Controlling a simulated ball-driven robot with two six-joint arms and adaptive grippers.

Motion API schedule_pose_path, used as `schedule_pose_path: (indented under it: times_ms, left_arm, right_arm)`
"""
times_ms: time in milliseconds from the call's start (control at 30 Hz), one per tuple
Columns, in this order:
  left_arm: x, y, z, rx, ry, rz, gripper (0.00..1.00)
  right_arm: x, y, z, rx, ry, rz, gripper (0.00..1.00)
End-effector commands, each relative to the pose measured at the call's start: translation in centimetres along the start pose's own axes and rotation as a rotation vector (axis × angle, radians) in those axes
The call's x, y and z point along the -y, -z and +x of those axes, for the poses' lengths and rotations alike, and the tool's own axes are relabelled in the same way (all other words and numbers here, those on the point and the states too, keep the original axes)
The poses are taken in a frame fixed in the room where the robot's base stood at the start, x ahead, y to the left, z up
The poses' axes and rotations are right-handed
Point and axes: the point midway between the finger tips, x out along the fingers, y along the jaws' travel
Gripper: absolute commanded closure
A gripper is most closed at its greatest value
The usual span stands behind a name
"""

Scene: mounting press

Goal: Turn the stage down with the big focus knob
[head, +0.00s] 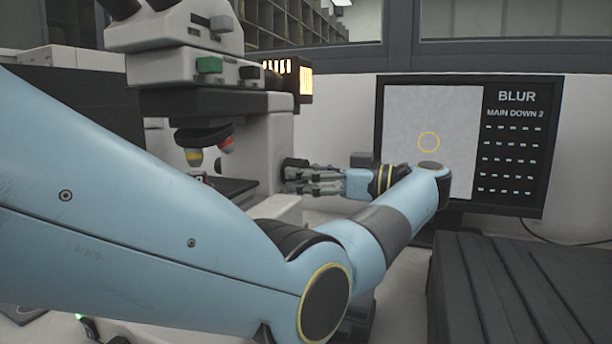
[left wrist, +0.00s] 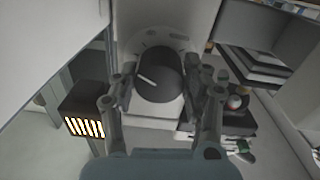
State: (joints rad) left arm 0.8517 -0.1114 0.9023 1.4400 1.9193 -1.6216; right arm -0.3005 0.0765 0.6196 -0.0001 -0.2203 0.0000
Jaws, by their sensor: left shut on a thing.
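The big focus knob (left wrist: 158,80) is dark and round with a white index line. It sits on the microscope's pale side, and in the head view (head: 292,169) only its edge shows beyond the fingers. My left gripper (left wrist: 163,88) has a finger on each side of the knob and is shut on it; it also shows in the head view (head: 290,180). The stage (head: 236,187) is a dark plate under the objectives, partly hidden by my arm. The monitor (head: 515,150) reads "BLUR" and "MAIN DOWN 2". My right gripper is not in view.
The microscope body (head: 190,72) stands at left with coloured objectives (head: 195,156) low over the stage. A lit lamp housing (head: 290,78) juts above the knob; it also shows in the left wrist view (left wrist: 85,118). A dark ribbed case (head: 520,295) fills the right foreground.

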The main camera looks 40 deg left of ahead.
Motion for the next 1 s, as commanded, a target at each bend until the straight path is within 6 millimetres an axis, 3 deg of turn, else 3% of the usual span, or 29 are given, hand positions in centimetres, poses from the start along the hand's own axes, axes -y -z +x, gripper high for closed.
schedule_pose_path:
  times_ms: [100, 467, 1000]
  left_arm:
    - [0.0, 0.0, 0.0, 0.000, -0.001, 0.000, 0.85]
    - [-0.1, -0.2, 0.0, -0.001, -0.001, -0.073, 0.85]
    - [-0.2, -0.3, 0.0, -0.012, -0.002, -0.453, 0.85]
  right_arm:
    - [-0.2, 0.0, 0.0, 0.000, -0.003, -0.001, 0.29]
    - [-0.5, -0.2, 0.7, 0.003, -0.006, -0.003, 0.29]
    - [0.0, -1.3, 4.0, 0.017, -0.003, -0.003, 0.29]
